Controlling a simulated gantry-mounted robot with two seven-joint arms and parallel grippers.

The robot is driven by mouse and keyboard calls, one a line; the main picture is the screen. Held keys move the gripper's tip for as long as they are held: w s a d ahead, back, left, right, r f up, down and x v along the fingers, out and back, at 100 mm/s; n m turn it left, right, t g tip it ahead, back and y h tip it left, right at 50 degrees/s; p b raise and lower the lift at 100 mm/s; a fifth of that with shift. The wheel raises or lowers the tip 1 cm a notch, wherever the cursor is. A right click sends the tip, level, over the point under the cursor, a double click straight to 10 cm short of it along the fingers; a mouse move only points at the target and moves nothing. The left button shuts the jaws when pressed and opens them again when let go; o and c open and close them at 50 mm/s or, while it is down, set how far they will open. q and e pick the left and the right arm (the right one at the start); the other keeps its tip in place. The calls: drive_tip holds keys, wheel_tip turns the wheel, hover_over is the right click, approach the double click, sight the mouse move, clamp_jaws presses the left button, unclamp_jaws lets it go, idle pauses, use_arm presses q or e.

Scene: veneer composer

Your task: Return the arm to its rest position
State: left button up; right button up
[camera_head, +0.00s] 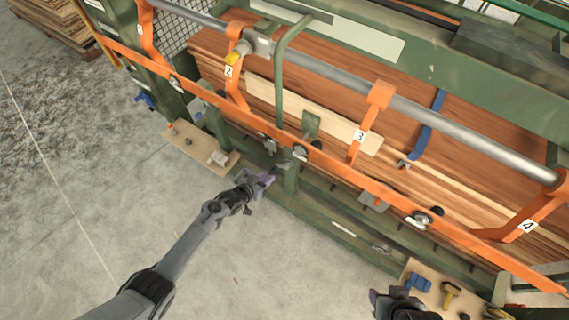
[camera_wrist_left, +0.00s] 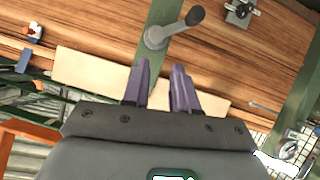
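My left arm comes in from the lower left in the head view. Its gripper (camera_head: 266,180), with purple fingertips, is just in front of the green lower frame of the machine (camera_head: 330,225). In the left wrist view the two purple fingers (camera_wrist_left: 160,82) stand apart with nothing visible between them. A grey crank handle (camera_wrist_left: 155,38) on a green post lies just beyond the fingertips; I cannot tell whether they touch it.
Orange arms numbered 2 (camera_head: 229,72), 3 (camera_head: 360,134) and 4 (camera_head: 528,225) hang from a steel shaft (camera_head: 440,125) over wood veneer. A small board with parts (camera_head: 195,150) is left of my left gripper; another with tools (camera_head: 435,275) is near my right gripper. Concrete floor (camera_head: 90,200) is clear at left.

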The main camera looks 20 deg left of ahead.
idle(0.3)
use_arm(q)
drive_tip(key=s+f+g, duration=0.1)
drive_tip(key=s+f, duration=0.5)
drive_tip(key=s, duration=0.2)
drive_tip(key=s+d+r, duration=0.2)
drive_tip(key=s+d, duration=0.2)
drive_tip(key=s, duration=0.6)
drive_tip(key=s+a+r+g+y+p, duration=0.15)
drive_tip(key=s+r, duration=0.25)
drive_tip(key=r, duration=0.5)
drive_tip(key=s+a+r+g+y, duration=0.1)
drive_tip(key=s+a+r+g, duration=0.15)
drive_tip(key=s+r, duration=0.4)
drive_tip(key=s+a+r+g+y, duration=0.2)
drive_tip(key=s+r+g, duration=0.1)
drive_tip(key=r, duration=0.7)
wheel_tip(320, 180, up, 12)
drive_tip(key=p, duration=1.1)
drive_tip(key=shift+w+d+f+p, duration=0.2)
drive_tip(key=shift+w+d+p, duration=0.05)
drive_tip(key=shift+w+p, duration=0.05)
